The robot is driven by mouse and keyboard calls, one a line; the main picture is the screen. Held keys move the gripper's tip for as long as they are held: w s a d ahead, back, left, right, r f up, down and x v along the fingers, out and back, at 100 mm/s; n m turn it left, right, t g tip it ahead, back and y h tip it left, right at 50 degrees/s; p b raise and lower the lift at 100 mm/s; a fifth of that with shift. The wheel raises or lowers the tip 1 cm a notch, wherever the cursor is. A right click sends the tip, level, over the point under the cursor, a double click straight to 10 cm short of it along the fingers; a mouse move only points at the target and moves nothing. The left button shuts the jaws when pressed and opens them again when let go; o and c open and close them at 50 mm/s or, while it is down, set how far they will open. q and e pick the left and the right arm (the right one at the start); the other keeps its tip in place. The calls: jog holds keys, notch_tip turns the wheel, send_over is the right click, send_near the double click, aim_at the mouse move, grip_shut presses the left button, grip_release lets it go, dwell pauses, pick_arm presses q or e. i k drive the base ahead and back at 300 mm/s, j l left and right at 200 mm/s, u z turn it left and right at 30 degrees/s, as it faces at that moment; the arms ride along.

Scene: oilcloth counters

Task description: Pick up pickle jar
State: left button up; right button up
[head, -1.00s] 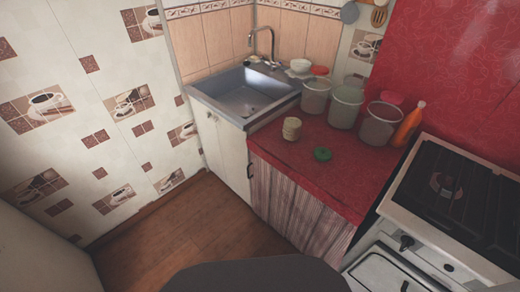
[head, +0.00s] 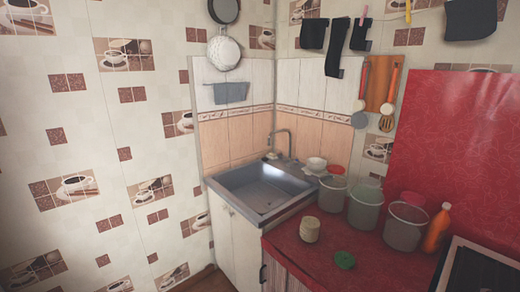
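I cannot make out anything that is clearly a pickle jar. A small pale beige cylindrical thing (head: 310,230) stands on the red counter (head: 325,276) in the head view; it is too small to tell what it is. A low green thing (head: 345,260) lies to its right and nearer to me. Neither of my grippers shows in the head view.
Several translucent buckets, one of them grey (head: 404,226), stand along the back of the counter. An orange bottle (head: 437,228) is right of them, near the stove (head: 475,270). A sink (head: 262,190) with a white bowl (head: 315,164) on its edge is at the left.

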aim_at(310, 225)
jog(key=i+j+z, duration=0.3)
jog(key=i+j, duration=0.15)
jog(key=i+j+z, duration=0.15)
jog(key=j, duration=0.25)
jog(key=i+j+z, duration=0.3)
jog(key=j, duration=0.4)
jog(key=i+j+z, duration=0.15)
jog(key=j, duration=0.25)
jog(key=i+j+z, duration=0.15)
jog(key=j, duration=0.25)
jog(key=i+j+z, duration=0.15)
jog(key=j, duration=0.25)
jog(key=i, duration=0.05)
